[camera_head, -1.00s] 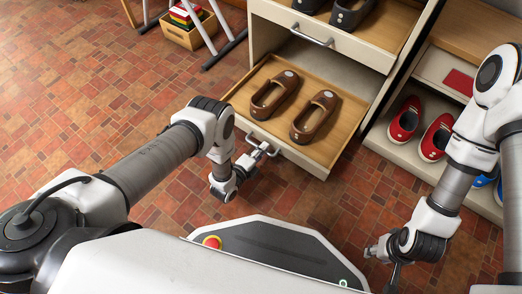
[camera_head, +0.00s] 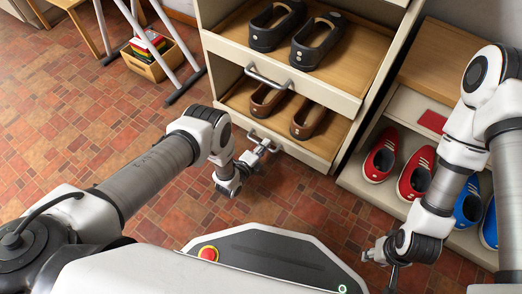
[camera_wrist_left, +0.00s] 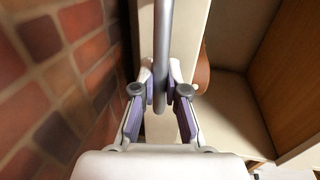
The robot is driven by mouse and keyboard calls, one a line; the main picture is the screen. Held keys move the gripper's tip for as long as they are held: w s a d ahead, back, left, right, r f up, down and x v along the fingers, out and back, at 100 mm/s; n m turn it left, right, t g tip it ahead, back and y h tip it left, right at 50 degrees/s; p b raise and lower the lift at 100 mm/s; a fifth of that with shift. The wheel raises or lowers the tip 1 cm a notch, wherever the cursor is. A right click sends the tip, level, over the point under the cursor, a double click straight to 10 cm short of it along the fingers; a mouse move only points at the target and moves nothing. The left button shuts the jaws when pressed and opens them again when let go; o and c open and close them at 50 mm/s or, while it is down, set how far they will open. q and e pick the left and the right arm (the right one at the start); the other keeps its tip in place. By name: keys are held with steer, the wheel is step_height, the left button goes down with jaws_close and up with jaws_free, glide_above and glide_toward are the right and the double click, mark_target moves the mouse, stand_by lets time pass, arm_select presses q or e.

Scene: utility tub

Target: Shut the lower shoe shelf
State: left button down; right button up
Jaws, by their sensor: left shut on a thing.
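The lower shoe shelf (camera_head: 284,148) is a pull-out drawer with a pale front and wooden floor. It holds a pair of brown shoes (camera_head: 310,118) and stands partly out, under the upper shelf. My left gripper (camera_head: 262,152) is at its front. In the left wrist view the gripper (camera_wrist_left: 167,92) is shut around the grey bar handle (camera_wrist_left: 163,45) of the lower shelf. My right gripper (camera_head: 378,252) hangs low at the right, away from the shelf and apparently empty; whether its fingers are open is unclear.
The upper shelf (camera_head: 290,76) is also out, with dark shoes (camera_head: 318,42) on it and its own handle (camera_head: 267,76). An open rack (camera_head: 402,113) with red and blue shoes stands at the right. A crate (camera_head: 153,68) is at the back left. The tiled floor at left is clear.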

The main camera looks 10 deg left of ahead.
arm_select(q)
steer(key=shift+w+d, duration=0.15)
steer(key=shift+w, duration=0.65)
arm_select(e)
steer(key=shift+w+d+f, duration=0.15)
steer(key=shift+w, duration=0.25)
arm_select(q)
steer(key=c, duration=1.2)
jaws_free()
steer(key=shift+w+d, duration=0.1)
steer(key=shift+d, duration=0.05)
steer(key=v, duration=1.2)
